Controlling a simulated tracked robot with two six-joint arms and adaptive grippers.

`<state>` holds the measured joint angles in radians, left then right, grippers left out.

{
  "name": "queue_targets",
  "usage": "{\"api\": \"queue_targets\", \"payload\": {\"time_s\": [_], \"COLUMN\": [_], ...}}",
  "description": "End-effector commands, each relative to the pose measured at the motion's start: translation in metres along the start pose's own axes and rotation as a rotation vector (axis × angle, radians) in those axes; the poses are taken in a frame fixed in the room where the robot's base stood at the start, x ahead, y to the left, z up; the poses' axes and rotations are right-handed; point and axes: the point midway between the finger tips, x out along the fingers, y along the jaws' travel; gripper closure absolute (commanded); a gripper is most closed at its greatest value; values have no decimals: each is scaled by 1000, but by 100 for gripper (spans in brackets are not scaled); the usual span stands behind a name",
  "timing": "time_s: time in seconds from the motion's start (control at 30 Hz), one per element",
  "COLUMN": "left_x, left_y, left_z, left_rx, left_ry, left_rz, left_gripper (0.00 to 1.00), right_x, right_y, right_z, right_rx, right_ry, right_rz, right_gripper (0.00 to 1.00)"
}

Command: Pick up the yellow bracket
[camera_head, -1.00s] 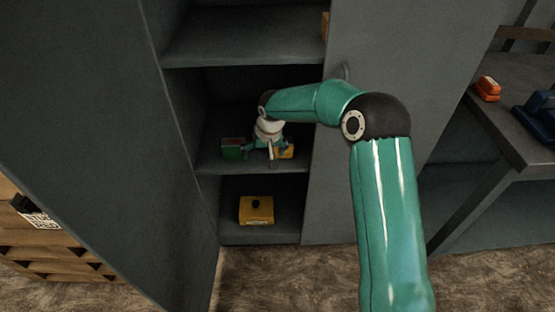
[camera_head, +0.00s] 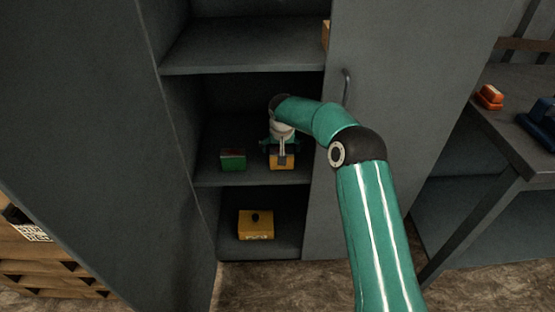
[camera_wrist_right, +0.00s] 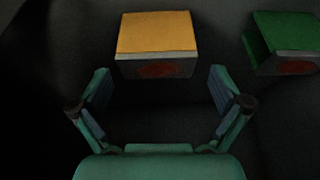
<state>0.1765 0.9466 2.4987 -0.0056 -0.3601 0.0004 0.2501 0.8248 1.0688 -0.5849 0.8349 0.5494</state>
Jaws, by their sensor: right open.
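The yellow bracket (camera_head: 281,164) sits on the middle shelf of the open cabinet, partly hidden behind my right gripper in the head view. In the right wrist view the yellow bracket (camera_wrist_right: 157,33) shows a flat yellow top and a grey front edge with a dark red patch. My right gripper (camera_head: 281,152) is at the bracket in the head view. In the right wrist view my right gripper (camera_wrist_right: 160,88) is open, its fingers spread to either side, with the bracket just beyond the tips and nothing between them. My left gripper is not in view.
A green bracket (camera_head: 233,160) stands beside the yellow one on the same shelf; it also shows in the wrist view (camera_wrist_right: 283,35). A yellow box with a black knob (camera_head: 256,226) is on the shelf below. The upper shelf (camera_head: 240,50) and cabinet door (camera_head: 80,130) bound the space.

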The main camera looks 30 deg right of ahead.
Motion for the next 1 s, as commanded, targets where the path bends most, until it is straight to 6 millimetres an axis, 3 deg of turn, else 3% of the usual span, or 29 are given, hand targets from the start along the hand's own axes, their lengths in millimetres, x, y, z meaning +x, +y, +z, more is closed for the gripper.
{"api": "queue_targets", "payload": {"time_s": [0.17, 0.43, 0.73, 0.77, 1.0], "left_x": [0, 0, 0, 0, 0], "left_y": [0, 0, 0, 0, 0], "left_z": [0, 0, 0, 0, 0], "left_rx": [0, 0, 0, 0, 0], "left_ry": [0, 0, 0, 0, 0], "left_rz": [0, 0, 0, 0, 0], "left_gripper": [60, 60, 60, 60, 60], "right_x": [12, 48, 54, 54, 54], "right_y": [1, 2, 1, 1, 0], "right_z": [0, 0, -1, -1, -1], "right_rx": [0, -1, -1, -1, -2], "right_ry": [-2, -1, 0, 0, 0], "right_rz": [1, 0, -1, -1, -1], "right_gripper": [0, 0, 0, 2, 42]}}
